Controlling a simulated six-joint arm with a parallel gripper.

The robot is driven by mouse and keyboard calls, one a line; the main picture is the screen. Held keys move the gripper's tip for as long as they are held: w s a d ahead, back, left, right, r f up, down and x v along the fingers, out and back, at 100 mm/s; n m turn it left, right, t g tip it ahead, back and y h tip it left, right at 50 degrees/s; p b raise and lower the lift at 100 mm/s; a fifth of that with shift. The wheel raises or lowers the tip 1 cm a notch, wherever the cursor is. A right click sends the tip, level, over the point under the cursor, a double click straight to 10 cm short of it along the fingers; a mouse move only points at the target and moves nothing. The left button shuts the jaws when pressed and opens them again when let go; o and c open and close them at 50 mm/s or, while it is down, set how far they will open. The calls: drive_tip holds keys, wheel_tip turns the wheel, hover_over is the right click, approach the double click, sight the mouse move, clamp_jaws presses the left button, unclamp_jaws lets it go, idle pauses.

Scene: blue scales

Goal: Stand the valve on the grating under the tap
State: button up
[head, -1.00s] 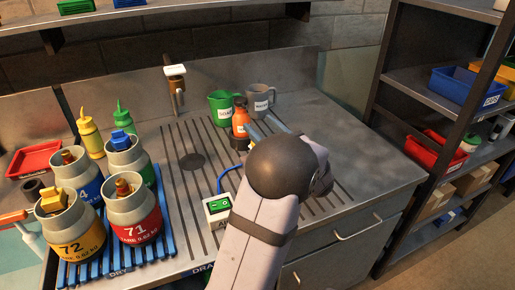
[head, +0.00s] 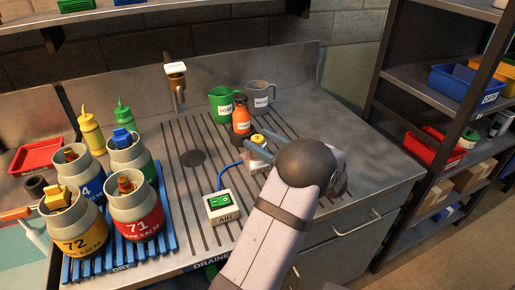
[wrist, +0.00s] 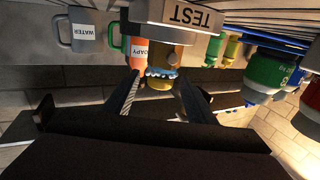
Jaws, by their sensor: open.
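The valve (wrist: 165,72), a brass-yellow piece with a pale blue toothed ring, shows between my fingers in the wrist view, which is upside down. It appears to sit on the grey block marked TEST (wrist: 180,15). In the head view its yellow top (head: 257,139) shows beside my fingers. My gripper (wrist: 163,95) is open, one finger on each side of the valve; contact cannot be told. It also shows in the head view (head: 264,143). The tap (head: 177,85) is on the back wall.
An orange bottle (head: 241,120), a green jug (head: 221,104) and a grey jug (head: 261,94) stand behind the valve. A blue hose runs to the AIR box (head: 221,208) in front. Several cylinders stand on a blue rack (head: 168,222) at left. The drainer's middle is clear.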

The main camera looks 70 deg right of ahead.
drive_tip(key=shift+p+x, duration=0.5)
drive_tip(key=shift+x, duration=2.25)
clamp_jaws()
drive_tip(key=shift+r, duration=0.15)
wheel_tip(320, 180, up, 10)
wheel_tip(320, 180, up, 11)
drive_tip(key=p, duration=1.1)
hover_over(253, 136)
drive_tip(key=x, duration=0.2)
drive_tip(key=shift+w+d, duration=0.1)
drive_tip(key=shift+d, duration=0.15)
